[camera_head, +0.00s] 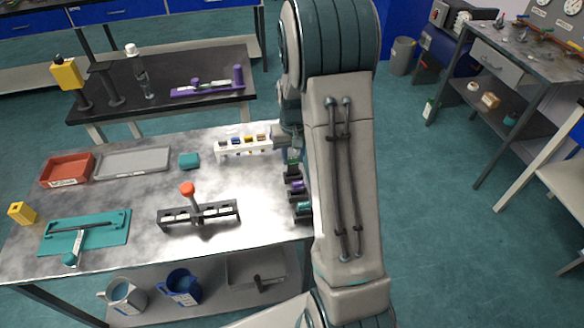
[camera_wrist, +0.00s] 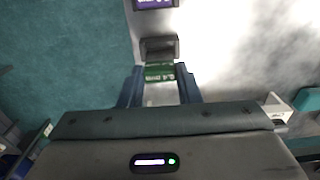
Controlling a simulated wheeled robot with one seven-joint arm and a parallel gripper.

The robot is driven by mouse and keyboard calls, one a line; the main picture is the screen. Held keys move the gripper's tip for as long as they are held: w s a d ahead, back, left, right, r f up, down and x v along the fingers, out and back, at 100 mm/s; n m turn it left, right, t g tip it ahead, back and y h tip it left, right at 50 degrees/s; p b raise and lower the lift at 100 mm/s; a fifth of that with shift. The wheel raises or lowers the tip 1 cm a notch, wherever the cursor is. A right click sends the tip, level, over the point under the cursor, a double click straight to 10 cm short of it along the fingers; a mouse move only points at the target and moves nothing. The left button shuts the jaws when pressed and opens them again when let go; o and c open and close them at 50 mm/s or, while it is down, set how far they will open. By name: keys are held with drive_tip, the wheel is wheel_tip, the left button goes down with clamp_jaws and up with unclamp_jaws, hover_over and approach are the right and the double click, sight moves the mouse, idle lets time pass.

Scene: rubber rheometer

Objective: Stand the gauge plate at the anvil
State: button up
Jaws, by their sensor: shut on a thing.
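My gripper (camera_wrist: 160,86) is shut on a small plate with a green lettered label (camera_wrist: 160,72), which I take for the gauge plate. A pale part of it shows between the fingers, and its far end is at a dark block (camera_wrist: 158,47). I cannot tell whether it is still seated there. In the head view, the green label (camera_head: 292,158) shows at the table's right edge, with the gripper partly hidden by my arm. I cannot tell which part is the anvil; a purple fixture with an upright post (camera_head: 238,76) lies on the back bench.
Dark blocks with a purple label (camera_head: 297,186) and a teal label (camera_head: 303,207) are in line with the green one. A white rack (camera_head: 243,149) stands close left. The table's middle is clear.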

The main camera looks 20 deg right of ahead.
sight(293, 158)
drive_tip(key=shift+r+p, duration=1.3)
drive_tip(key=shift+r, duration=1)
